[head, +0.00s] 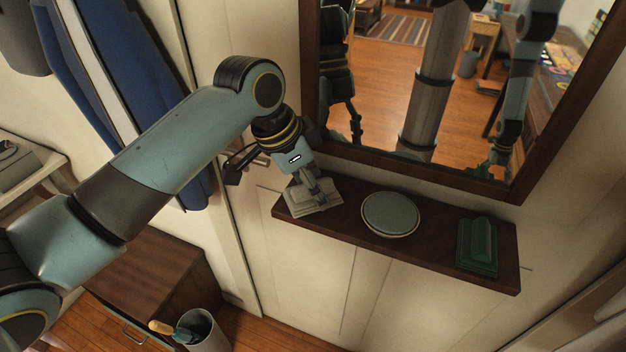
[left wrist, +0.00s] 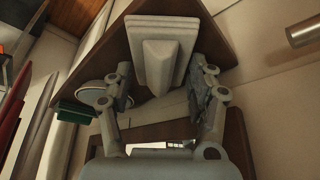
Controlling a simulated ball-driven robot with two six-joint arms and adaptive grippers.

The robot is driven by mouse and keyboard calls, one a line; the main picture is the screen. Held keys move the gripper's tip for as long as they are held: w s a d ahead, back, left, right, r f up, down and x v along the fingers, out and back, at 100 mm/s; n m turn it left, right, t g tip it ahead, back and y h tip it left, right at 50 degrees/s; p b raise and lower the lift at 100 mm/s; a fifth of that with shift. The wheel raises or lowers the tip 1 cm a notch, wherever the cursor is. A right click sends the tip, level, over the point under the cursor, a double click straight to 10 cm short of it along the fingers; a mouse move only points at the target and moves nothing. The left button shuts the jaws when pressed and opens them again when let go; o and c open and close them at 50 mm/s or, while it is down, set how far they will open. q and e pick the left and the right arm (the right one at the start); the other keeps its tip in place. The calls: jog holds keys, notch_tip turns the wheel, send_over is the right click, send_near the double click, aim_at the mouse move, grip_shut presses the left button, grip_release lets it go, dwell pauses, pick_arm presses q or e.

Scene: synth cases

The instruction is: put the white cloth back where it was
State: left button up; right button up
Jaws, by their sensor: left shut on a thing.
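The white cloth (head: 312,202) is a pale folded stack with a raised ridge, at the left end of the dark wooden shelf (head: 345,233) under the mirror. My left gripper (head: 313,187) points down at it from above and is shut on its ridge. In the left wrist view the cloth (left wrist: 159,38) lies at the far end of my left gripper (left wrist: 160,78), its ridge between the two fingers. I cannot tell whether its underside touches the shelf. My right gripper is not directly in view.
A round grey-blue dish (head: 390,214) sits mid-shelf, right of the cloth. A green folded cloth (head: 478,248) lies at the right end. The framed mirror (head: 440,178) rises close behind and reflects my body. A bin (head: 203,328) stands on the floor.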

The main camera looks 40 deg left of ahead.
pick_arm(q)
jog(key=o, duration=0.9)
jog(key=shift+w+f, duration=0.1)
jog(key=shift+w, duration=0.15)
jog(key=shift+o, duration=0.6)
jog(key=shift+s, duration=0.1)
jog(key=shift+a+r, duration=0.1)
jog(key=shift+r, duration=0.3)
jog(key=b+v, duration=0.1)
jog(key=v, duration=1)
jog(key=shift+r, duration=0.25)
pick_arm(e)
jog(key=shift+s+d+f, duration=0.2)
jog(key=shift+d+f, duration=0.05)
jog(key=shift+f, duration=0.5)
pick_arm(q)
jog(key=shift+s, duration=0.1)
